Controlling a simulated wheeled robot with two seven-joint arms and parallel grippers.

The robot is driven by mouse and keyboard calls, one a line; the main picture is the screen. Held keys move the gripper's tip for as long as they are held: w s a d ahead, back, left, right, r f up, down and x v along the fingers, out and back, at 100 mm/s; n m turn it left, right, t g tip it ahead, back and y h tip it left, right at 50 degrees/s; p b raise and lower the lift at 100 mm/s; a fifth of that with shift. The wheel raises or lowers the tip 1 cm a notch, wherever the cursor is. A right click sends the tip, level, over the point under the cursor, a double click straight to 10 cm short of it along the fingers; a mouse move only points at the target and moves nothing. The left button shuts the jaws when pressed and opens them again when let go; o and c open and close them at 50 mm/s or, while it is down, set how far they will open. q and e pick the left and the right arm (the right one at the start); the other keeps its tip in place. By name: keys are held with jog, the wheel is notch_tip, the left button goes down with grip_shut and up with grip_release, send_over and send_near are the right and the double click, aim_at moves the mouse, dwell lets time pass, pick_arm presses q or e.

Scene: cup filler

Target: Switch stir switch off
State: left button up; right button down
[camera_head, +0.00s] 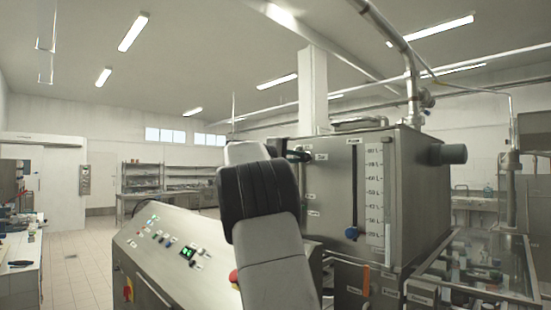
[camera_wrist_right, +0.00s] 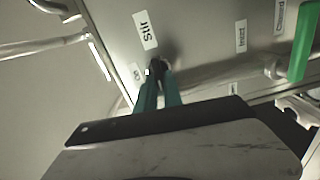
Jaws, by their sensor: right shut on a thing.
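The steel tank (camera_head: 418,190) stands at the right of the head view, with a "Stir" label (camera_head: 321,156) near the top left of its front. My right gripper (camera_head: 300,156) is at the tank front beside that label, mostly hidden behind my arm. In the right wrist view its teal fingers (camera_wrist_right: 160,85) are closed together on the small dark stir switch (camera_wrist_right: 157,66). The stir label (camera_wrist_right: 145,30) shows just above it there. The fingers hide part of the switch, so its position is not clear. My left gripper is not in view.
A green handle (camera_wrist_right: 303,42) is at the right of the wrist view. A level gauge with a blue knob (camera_head: 351,233) and an orange handle (camera_head: 366,280) are on the tank side. A control console (camera_head: 165,262) stands at the left. Open floor (camera_head: 85,262) lies beyond it.

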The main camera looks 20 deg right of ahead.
jog(key=shift+f+n, duration=0.15)
jog(key=shift+n, duration=0.45)
jog(key=c, duration=1.5)
grip_release()
jog(key=v, duration=0.8)
jog(key=shift+w, duration=0.1)
